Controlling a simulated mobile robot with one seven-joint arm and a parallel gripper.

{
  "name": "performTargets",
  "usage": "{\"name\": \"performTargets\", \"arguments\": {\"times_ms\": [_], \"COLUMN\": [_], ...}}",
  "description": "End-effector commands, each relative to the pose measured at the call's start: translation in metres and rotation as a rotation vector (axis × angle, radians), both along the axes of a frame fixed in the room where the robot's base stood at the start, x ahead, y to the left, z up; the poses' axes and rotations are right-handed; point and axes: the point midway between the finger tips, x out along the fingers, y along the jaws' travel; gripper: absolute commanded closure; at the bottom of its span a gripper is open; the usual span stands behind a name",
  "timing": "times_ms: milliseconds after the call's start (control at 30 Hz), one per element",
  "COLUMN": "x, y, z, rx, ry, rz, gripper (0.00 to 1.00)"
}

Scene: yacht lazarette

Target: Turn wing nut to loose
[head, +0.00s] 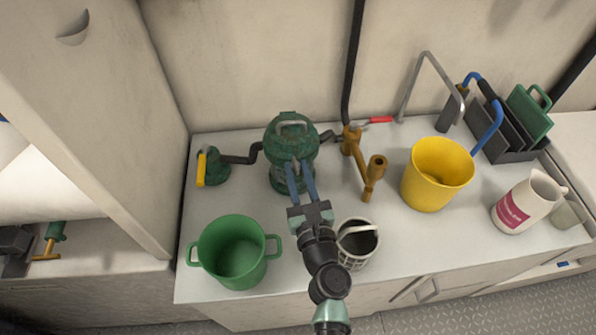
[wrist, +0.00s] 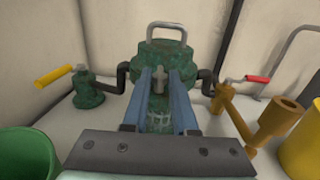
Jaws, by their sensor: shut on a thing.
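The wing nut (wrist: 161,78) is a small grey piece on the front of a green strainer housing (head: 291,145) with a clear lower part. In the wrist view it sits between the fingertips of my gripper (wrist: 162,75). My gripper (head: 300,170) reaches the housing's front from the near side, its two blue fingers shut on the wing nut. The fingers and wrist hide much of the nut in the head view. The housing stands upright, with a grey handle (wrist: 167,30) on its lid. I cannot tell how tight the nut is.
A green pot (head: 232,252) and a strainer basket (head: 356,243) flank my arm. A yellow-handled valve (head: 201,168) stands left; bronze piping with a red lever (head: 375,120) stands right. Beyond are a yellow bucket (head: 437,175) and a white jug (head: 528,203).

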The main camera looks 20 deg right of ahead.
Motion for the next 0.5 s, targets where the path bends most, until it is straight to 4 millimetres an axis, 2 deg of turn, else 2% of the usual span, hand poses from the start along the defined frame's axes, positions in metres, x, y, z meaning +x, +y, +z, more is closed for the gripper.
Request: {"name": "performTargets", "arguments": {"times_ms": [500], "x": [0.0028], "y": [0.0065], "z": [-0.0019], "rx": [-0.001], "ry": [-0.002], "rz": [-0.233], "gripper": [1.0]}}
